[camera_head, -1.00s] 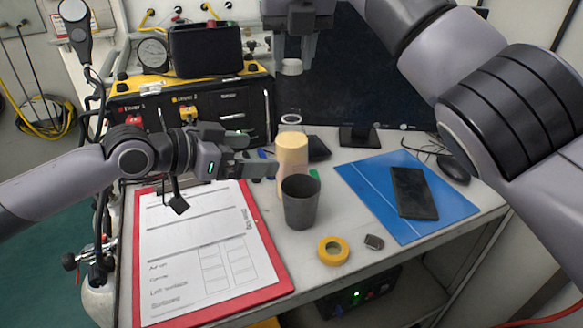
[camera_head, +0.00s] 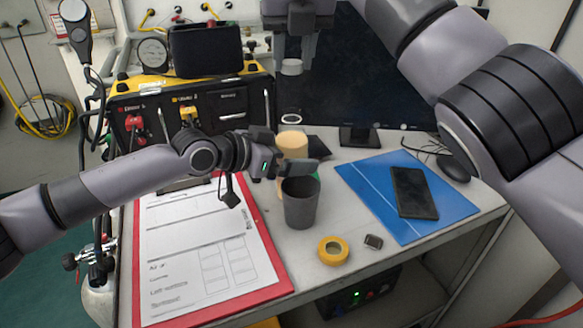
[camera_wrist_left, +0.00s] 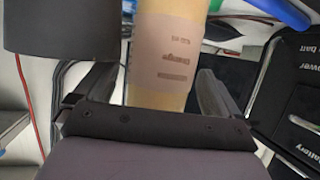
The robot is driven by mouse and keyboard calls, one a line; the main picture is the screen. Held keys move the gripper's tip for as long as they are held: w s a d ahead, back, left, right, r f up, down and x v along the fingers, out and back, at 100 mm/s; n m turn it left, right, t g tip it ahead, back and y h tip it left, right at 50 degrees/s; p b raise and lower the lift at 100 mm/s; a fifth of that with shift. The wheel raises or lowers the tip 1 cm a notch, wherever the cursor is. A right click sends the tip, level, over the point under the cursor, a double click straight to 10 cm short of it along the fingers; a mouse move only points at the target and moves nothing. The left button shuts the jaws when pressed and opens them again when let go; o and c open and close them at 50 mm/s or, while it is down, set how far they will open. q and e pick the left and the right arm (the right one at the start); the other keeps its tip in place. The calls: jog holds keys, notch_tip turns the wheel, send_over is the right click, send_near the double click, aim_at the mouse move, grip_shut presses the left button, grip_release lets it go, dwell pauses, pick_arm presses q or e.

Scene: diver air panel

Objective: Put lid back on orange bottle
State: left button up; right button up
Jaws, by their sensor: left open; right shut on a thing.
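The orange bottle (camera_head: 292,146) stands upright on the bench behind the dark cup. A pale ring just above its body looks like its open mouth. My left gripper (camera_head: 290,162) is open at the bottle, its fingers on either side. In the left wrist view the bottle (camera_wrist_left: 160,60), with a printed label, stands between the spread fingers of my left gripper (camera_wrist_left: 155,92). My right gripper (camera_head: 293,52) is above the bottle, shut on the pale lid (camera_head: 291,68), which hangs clear of the mouth. The cup and left gripper hide the bottle's lower part.
The dark grey cup (camera_head: 300,207) stands close in front of the bottle. The air panel (camera_head: 190,112) stands behind.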

pick_arm(q)
jog(key=c, duration=1.5)
pick_arm(e)
send_over(291, 111)
jog(key=shift+s+d+f, duration=0.1)
jog(key=shift+s+f, duration=0.15)
jog(key=shift+f, duration=1)
jog(key=shift+s+d+f, duration=0.1)
jog(key=shift+s+f, duration=0.1)
jog(key=shift+f, duration=1.05)
jog(key=shift+f, duration=0.1)
jog(key=shift+a+f, duration=0.1)
jog(key=shift+f, duration=0.7)
jog(key=shift+f, duration=0.55)
pick_arm(q)
grip_shut()
pick_arm(e)
jog(key=m, duration=0.1)
jog(key=m+h, duration=0.1)
jog(key=m, duration=0.2)
jog(key=shift+a+h, duration=0.3)
jog(key=shift+h, duration=0.1)
jog(key=shift+m+g+h, duration=0.3)
jog(key=shift+m+h, duration=0.1)
jog(key=shift+m, duration=0.9)
